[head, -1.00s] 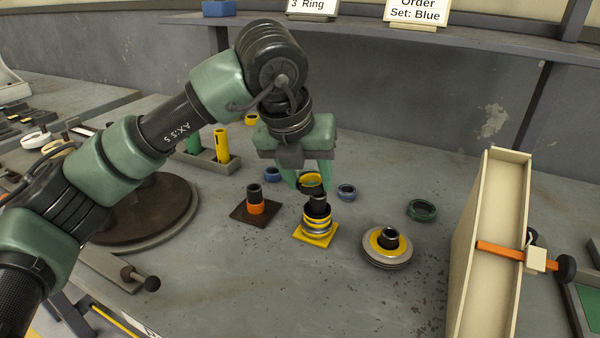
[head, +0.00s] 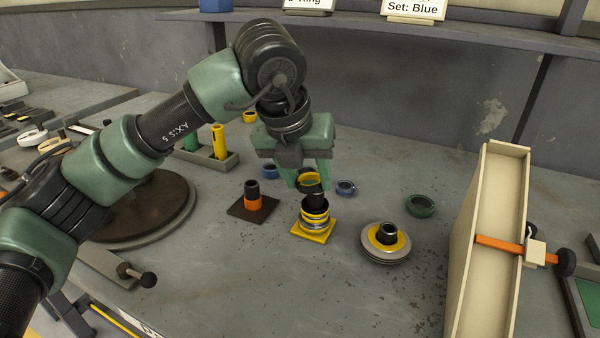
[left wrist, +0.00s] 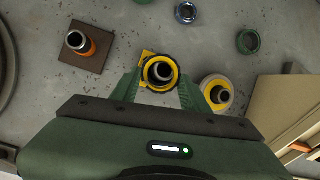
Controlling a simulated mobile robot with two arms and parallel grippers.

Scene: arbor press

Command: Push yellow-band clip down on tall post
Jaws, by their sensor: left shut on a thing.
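The yellow-band clip (head: 309,187), a dark ring with yellow, is between the fingertips of my left gripper (head: 309,178), which is shut on it. The tall dark post (head: 316,203) stands upright on a yellow square base (head: 313,236), with yellow and silver rings stacked low on it. In the left wrist view the clip (left wrist: 174,84) lines up around the post top (left wrist: 160,72). I cannot tell whether it is around the post or just above it. My right gripper is not in view.
A short post with an orange band (head: 254,202) stands to the left. A post with a wide grey and yellow disc (head: 385,250) stands to the right. Blue rings (head: 345,188) and a green ring (head: 421,206) lie behind. A cream bin (head: 490,240) is at far right.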

